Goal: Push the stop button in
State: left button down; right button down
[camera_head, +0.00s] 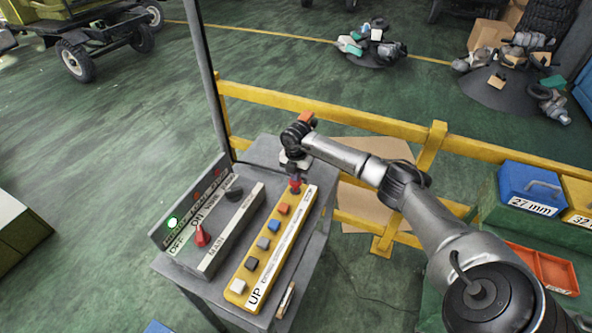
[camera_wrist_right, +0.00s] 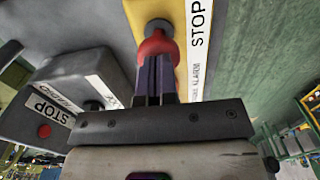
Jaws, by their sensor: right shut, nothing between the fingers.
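The red stop button (camera_wrist_right: 156,42) is at the end of the yellow button panel (camera_wrist_right: 183,65), beside the STOP label, in the right wrist view. It also shows at the far end of the panel in the head view (camera_head: 295,187), partly covered by my gripper. My right gripper (camera_wrist_right: 155,62) is shut and empty. Its fingertips are right at the red button and overlap it in the picture; I cannot tell whether they touch or how far in the button is. My left gripper is not in view.
The panel lies on a grey stand (camera_head: 318,215), with other buttons in a row towards UP. A grey switch box (camera_head: 215,235) with a red knob (camera_head: 202,236) and lit green lamp stands to its left. A yellow rail (camera_head: 345,120) runs behind.

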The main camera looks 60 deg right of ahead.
dwell(0.3)
notch_tip(320, 180, down, 3)
jog(key=shift+r+b, duration=0.1)
jog(key=shift+b, duration=0.5)
jog(key=shift+f, duration=0.25)
notch_tip(320, 180, up, 6)
jog(key=p, duration=0.5)
jog(key=shift+w, duration=0.1)
notch_tip(320, 180, up, 10)
jog(key=b, duration=0.1)
jog(key=shift+f+b, duration=0.15)
jog(key=shift+b, duration=0.15)
jog(key=shift+w, duration=0.1)
